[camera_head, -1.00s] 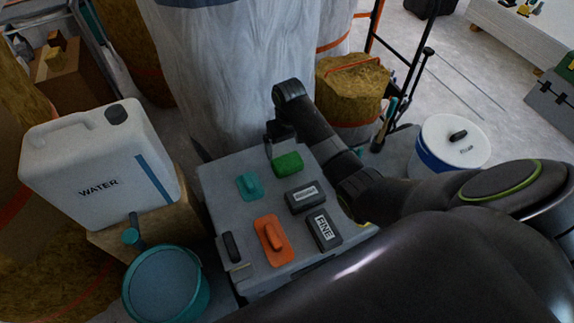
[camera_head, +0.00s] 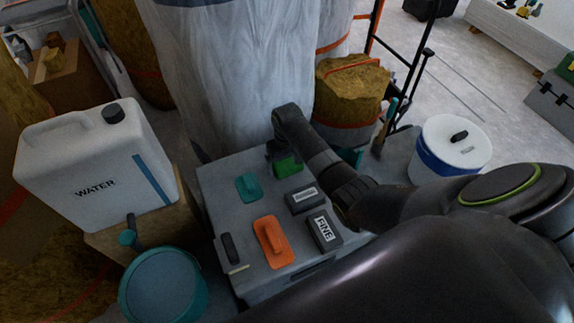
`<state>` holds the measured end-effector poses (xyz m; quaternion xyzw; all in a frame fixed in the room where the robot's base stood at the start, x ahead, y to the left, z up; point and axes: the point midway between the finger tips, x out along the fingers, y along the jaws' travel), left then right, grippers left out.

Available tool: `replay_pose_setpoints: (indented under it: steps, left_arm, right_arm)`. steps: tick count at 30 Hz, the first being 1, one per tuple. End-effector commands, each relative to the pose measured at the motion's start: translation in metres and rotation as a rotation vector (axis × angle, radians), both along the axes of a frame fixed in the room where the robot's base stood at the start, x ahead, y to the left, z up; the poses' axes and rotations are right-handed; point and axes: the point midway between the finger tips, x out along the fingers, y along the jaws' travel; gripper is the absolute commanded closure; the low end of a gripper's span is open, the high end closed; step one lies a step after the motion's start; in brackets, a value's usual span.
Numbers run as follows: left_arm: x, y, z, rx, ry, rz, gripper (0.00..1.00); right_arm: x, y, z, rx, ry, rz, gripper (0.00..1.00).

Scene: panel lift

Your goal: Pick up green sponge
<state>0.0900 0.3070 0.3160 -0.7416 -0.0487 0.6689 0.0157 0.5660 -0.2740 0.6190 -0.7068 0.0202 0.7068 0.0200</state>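The green sponge (camera_head: 288,168) lies near the far edge of the grey case top (camera_head: 219,178). My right gripper (camera_head: 284,158) is down at the sponge, and its dark body hides the sponge's far part. One finger shows at the sponge's left side; the other is hidden. I cannot tell whether the fingers press on the sponge. The sponge appears to rest on the surface. My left gripper is not in view.
A teal float (camera_head: 249,187), an orange float (camera_head: 273,242) and dark blocks, one marked FINE (camera_head: 324,231), lie close by. A water canister (camera_head: 90,170) and a teal bucket (camera_head: 163,288) stand left. A white lidded bucket (camera_head: 449,145) stands right.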

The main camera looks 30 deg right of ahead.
Motion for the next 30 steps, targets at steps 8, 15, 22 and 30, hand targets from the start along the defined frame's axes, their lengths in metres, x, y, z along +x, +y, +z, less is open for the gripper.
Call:
replay_pose_setpoints:
  steps: [8,15,22,30]
  left_arm:
    - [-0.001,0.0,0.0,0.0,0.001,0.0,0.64]
    - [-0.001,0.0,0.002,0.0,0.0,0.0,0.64]
    - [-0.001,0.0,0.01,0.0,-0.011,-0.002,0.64]
    - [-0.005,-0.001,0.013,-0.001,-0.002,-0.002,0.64]
  right_arm:
    - [0.0,0.0,0.0,0.0,0.0,0.0,0.36]
    - [0.001,0.0,0.007,0.0,-0.002,0.0,0.36]
    - [0.001,-0.001,0.05,-0.001,-0.006,0.0,0.36]
    - [0.001,0.0,0.093,0.0,-0.002,-0.001,0.36]
